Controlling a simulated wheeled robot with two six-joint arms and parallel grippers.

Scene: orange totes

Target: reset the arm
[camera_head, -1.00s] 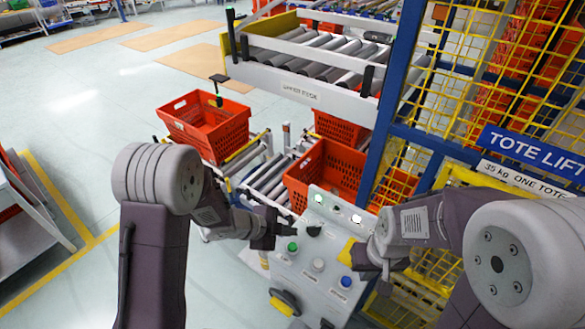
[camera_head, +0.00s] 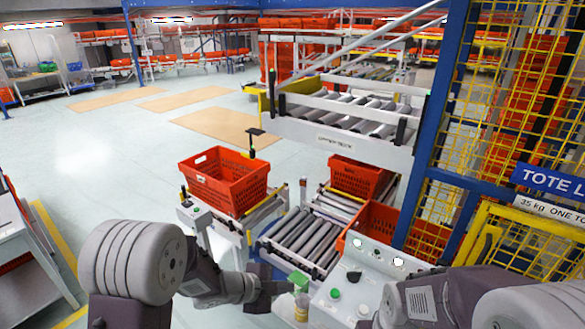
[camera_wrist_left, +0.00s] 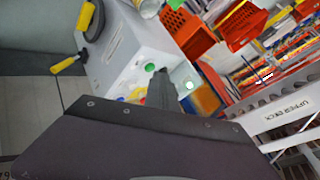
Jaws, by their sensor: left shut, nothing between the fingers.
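The grey control panel (camera_head: 352,292) carries a green button, a white button and lit lamps. My right arm (camera_head: 425,300) comes in at the lower right, over the panel's right side. Its gripper lies below the picture edge.
Orange totes stand on the roller conveyors, one at the left (camera_head: 224,181), others behind the panel. An upper roller deck (camera_head: 335,140) rises behind them. A blue post (camera_head: 438,130) and yellow mesh cage (camera_head: 490,120) stand at right. Open floor (camera_head: 90,160) lies at left.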

